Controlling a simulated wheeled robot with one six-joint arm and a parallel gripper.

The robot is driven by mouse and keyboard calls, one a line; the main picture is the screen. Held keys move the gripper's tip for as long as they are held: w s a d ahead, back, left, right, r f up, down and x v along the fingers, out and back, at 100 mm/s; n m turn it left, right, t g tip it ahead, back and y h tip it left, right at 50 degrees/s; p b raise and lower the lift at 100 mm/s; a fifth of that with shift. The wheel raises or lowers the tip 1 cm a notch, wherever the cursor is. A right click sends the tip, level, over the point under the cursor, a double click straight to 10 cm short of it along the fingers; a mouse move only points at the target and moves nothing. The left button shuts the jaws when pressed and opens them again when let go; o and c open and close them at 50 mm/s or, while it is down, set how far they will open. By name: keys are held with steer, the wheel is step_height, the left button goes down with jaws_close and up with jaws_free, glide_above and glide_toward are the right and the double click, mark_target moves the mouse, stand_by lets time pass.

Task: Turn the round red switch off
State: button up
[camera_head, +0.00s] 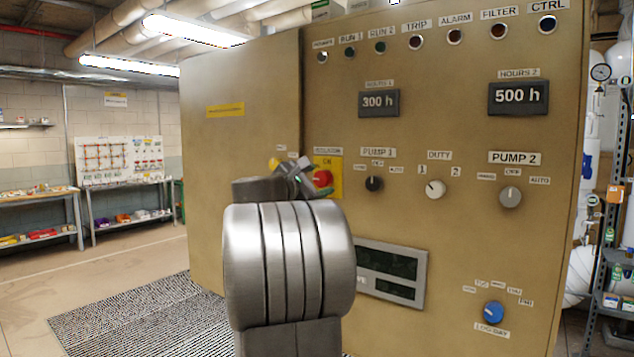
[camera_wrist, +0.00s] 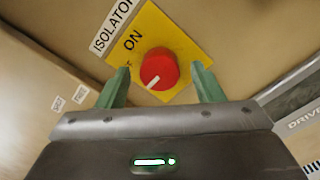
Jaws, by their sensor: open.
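The round red switch (camera_head: 322,179) sits on a yellow plate (camera_head: 336,180) on the tan control panel, partly hidden by my gripper in the head view. In the wrist view the red switch (camera_wrist: 159,68) shows a white pointer line at its lower left, and the yellow plate (camera_wrist: 178,30) reads "ON" with "ISOLATOR" above. The line does not point at the word ON in this tilted view. My gripper (camera_wrist: 158,80) is open, its two green fingers apart on either side of the switch. I cannot tell whether they touch it.
The panel (camera_head: 450,120) also carries a black pump 1 knob (camera_head: 373,184), a white duty knob (camera_head: 436,188), a grey pump 2 knob (camera_head: 510,196) and a blue knob (camera_head: 493,312). A dark display (camera_head: 391,266) lies below. Open floor (camera_head: 110,265) is at left.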

steer(key=b+v, duration=0.3)
steer(key=v, duration=1)
steer(key=shift+s, duration=0.2)
steer(key=p+x, duration=0.3)
steer(key=x, duration=1)
steer(key=shift+w+d, duration=0.15)
steer(key=shift+w, duration=0.25)
steer(key=shift+s, duration=0.1)
